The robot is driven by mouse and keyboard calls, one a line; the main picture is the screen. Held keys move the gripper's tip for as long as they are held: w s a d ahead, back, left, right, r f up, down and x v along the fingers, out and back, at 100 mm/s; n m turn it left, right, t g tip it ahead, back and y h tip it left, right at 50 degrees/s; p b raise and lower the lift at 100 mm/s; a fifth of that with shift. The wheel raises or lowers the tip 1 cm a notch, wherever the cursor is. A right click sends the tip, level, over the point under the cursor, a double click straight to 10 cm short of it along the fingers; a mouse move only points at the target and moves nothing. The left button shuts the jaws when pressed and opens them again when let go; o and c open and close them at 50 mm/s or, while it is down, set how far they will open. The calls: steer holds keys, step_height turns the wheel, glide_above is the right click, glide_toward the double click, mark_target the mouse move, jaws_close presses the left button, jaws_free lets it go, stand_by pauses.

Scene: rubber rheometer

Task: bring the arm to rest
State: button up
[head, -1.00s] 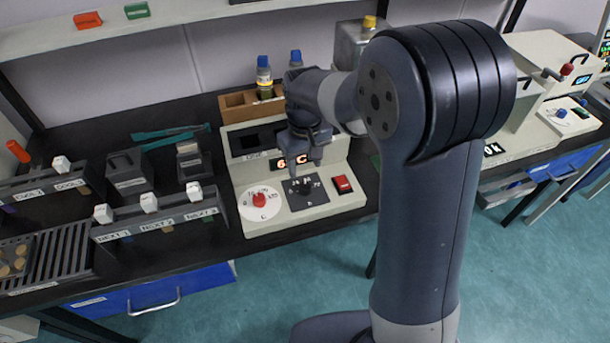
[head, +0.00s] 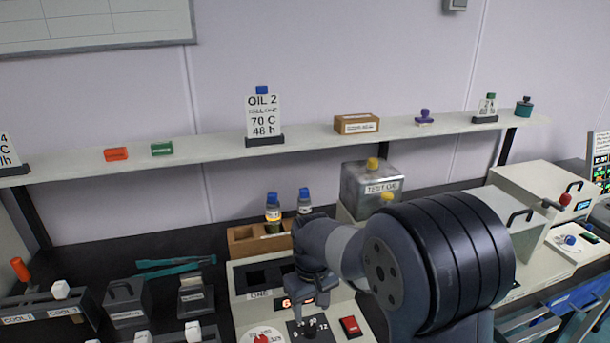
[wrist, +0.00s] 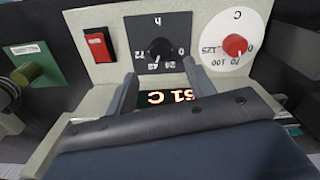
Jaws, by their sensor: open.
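My gripper (head: 312,306) hangs over the front panel of the heating unit (head: 240,305) in the head view, its jaws partly hidden by my own wrist. In the wrist view my gripper (wrist: 160,88) has its two fingers apart, with nothing between them but the panel behind. The black time knob (wrist: 158,49) lies just beyond the fingertips; I cannot tell whether they touch it. The red temperature knob (wrist: 235,45) is on a white dial to its right. A red rocker switch (wrist: 99,45) is to its left. The lit display (wrist: 168,98) reads about 61 C.
A wooden rack (head: 243,240) with blue-capped bottles stands behind the unit. A metal test oil can (head: 360,195) is behind my arm. A shelf (head: 215,152) with a sign (head: 264,115) and small items runs along the wall. Teal tongs (head: 175,268) lie left on the bench.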

mark_target(311, 328)
step_height(311, 328, down, 7)
steer(key=shift+f, duration=0.1)
steer(key=shift+n, duration=0.3)
steer(key=shift+r, duration=0.25)
